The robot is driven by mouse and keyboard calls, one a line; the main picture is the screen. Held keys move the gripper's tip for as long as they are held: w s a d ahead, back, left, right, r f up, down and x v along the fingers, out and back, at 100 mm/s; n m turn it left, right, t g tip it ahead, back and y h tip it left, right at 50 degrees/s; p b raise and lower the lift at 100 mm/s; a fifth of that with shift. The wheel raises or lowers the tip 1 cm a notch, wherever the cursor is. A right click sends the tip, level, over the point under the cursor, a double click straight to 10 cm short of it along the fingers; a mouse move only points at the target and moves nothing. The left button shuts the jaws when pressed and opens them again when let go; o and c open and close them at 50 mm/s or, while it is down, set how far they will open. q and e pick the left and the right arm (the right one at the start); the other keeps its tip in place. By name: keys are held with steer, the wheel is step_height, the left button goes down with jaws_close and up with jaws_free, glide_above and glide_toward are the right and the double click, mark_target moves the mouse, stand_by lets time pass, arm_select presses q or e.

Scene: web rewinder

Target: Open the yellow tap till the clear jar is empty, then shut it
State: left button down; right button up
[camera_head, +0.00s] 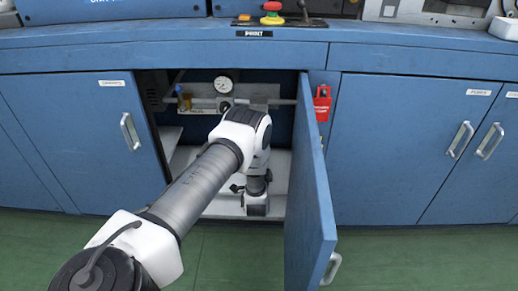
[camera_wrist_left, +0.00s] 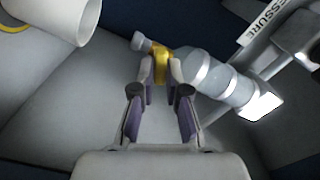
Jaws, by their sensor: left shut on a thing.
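The yellow tap (camera_wrist_left: 160,63) sits between the fingertips of my left gripper (camera_wrist_left: 162,80) in the left wrist view, and the fingers are closed on its sides. The clear jar (camera_wrist_left: 222,82) is a pale grey ringed cylinder just right of the tap. I cannot tell whether any liquid is in it. In the head view my left arm reaches into the open cabinet and hides the tap, the jar and the fingertips. My right gripper is not in view.
An open blue door (camera_head: 311,190) stands close right of my arm. A pressure gauge (camera_head: 223,84) and a red tag (camera_head: 322,103) show near the opening's top. A white cylinder (camera_wrist_left: 58,15) is at the wrist view's top left. The green floor in front is clear.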

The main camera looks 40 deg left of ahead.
arm_select(q)
steer(key=shift+f+m+p, duration=0.1)
steer(key=shift+m+p, duration=1.35)
steer(key=shift+m, duration=1.05)
steer(key=c, duration=1.2)
jaws_free()
